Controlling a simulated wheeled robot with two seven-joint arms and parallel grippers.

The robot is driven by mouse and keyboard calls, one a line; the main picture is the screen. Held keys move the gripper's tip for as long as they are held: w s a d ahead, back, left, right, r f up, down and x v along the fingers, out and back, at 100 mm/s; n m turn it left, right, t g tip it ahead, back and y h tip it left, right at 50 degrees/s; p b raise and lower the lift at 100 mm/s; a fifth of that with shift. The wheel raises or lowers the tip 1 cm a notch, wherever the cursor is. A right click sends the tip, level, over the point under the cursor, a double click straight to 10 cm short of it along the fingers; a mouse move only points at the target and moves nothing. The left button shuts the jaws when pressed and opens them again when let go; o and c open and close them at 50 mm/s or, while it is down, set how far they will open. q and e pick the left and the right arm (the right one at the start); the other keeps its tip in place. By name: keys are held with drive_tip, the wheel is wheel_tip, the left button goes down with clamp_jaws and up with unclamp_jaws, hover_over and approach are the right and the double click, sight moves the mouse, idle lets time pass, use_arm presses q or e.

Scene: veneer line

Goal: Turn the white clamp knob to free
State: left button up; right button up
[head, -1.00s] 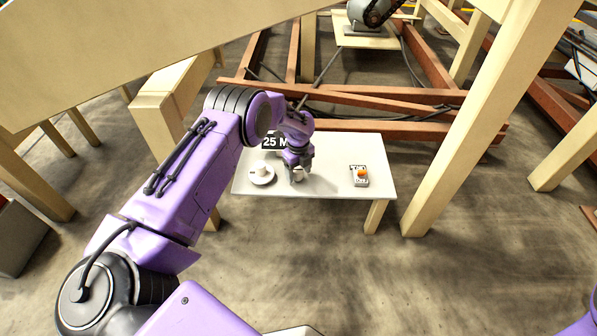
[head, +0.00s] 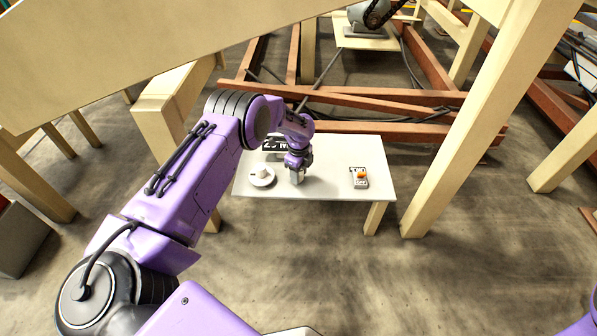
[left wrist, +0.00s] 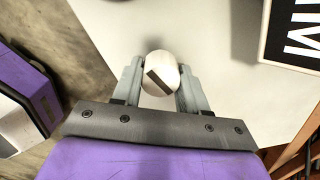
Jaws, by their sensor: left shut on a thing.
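The white clamp knob (left wrist: 161,73) shows in the left wrist view as a rounded white piece with a dark slanting bar on its top. My left gripper (left wrist: 160,80) has one finger on each side of it and is shut on it. In the head view my left gripper (head: 297,181) points down at the middle of the white table (head: 325,184), and its fingers and wrist hide the knob. My right gripper is not in view.
A white round dial (head: 262,177) stands just left of the gripper. A grey box with an orange top (head: 360,178) stands to the right. A black sign with white letters (head: 275,144) is partly hidden behind my wrist. Wooden posts (head: 480,120) flank the table.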

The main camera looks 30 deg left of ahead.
use_arm(q)
drive_tip(key=n, duration=0.3)
drive_tip(key=shift+n, duration=0.4)
drive_tip(key=n, duration=0.3)
drive_tip(key=shift+w+n+p, duration=0.1)
drive_tip(key=shift+n+p, duration=0.2)
drive_tip(key=n, duration=0.5)
drive_tip(key=shift+w+n, duration=0.1)
drive_tip(key=shift+n, duration=0.6)
drive_tip(key=shift+r, duration=0.1)
drive_tip(key=o, duration=1)
drive_tip(key=shift+o, duration=0.2)
wheel_tip(320, 180, up, 10)
drive_tip(key=p, duration=0.3)
drive_tip(key=shift+f+p, duration=0.25)
drive_tip(key=shift+p, duration=0.15)
drive_tip(key=shift+r, duration=0.45)
